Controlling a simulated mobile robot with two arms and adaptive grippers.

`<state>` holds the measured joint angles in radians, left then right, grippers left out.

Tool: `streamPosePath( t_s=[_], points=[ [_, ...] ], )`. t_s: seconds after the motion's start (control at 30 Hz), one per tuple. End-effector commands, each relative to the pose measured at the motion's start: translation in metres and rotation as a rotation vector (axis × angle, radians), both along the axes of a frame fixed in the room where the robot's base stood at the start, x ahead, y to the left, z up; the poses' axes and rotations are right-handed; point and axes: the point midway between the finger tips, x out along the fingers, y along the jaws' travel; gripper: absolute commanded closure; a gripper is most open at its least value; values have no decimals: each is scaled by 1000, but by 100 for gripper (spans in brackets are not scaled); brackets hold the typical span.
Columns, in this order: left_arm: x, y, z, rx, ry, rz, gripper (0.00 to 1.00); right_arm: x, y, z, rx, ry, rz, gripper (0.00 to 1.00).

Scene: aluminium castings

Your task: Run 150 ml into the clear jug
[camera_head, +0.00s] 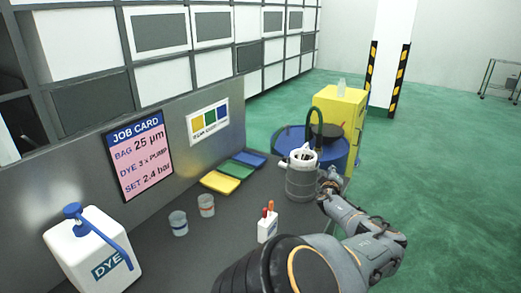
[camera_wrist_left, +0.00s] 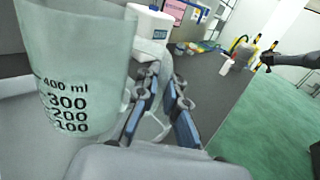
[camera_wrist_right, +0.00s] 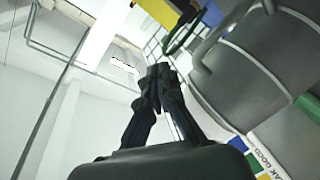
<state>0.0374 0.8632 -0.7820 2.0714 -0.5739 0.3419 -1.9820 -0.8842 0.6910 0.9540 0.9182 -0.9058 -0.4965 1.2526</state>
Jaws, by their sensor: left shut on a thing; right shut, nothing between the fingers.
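The clear jug (camera_wrist_left: 85,65) fills the left of the left wrist view, upright, with black marks from 100 to 400 ml. I see no clear liquid line in it. My left gripper (camera_wrist_left: 163,85) is shut on the jug, with its fingers around a pale part at the jug's right side. The left gripper and jug are outside the head view. My right gripper (camera_head: 327,178) is shut and empty beside the grey metal vessel (camera_head: 301,182) at the bench's far end. In the right wrist view its fingertips (camera_wrist_right: 160,75) are close to the vessel (camera_wrist_right: 255,75) and its curved bar (camera_wrist_right: 215,40).
A blue drum (camera_head: 338,155) and yellow cabinet (camera_head: 340,108) stand behind.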

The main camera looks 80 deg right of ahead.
Motion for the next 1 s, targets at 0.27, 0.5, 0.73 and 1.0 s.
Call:
streamPosePath(
  t_s=[0.27, 0.5, 0.73, 1.0],
  points=[
    [0, 0, 1, -2, -2, 0, 100, -69, 78, -107, 215, 145, -87, 100],
    [0, 0, 1, -2, -2, 0, 100, -117, 160, -188, 411, 257, -138, 100],
    [0, 0, 1, -1, -3, 0, 100, -138, 249, -265, 618, 338, -137, 100],
    [0, 0, 1, -1, -1, 0, 100, -105, 350, -357, 860, 374, -29, 100]
  ],
)
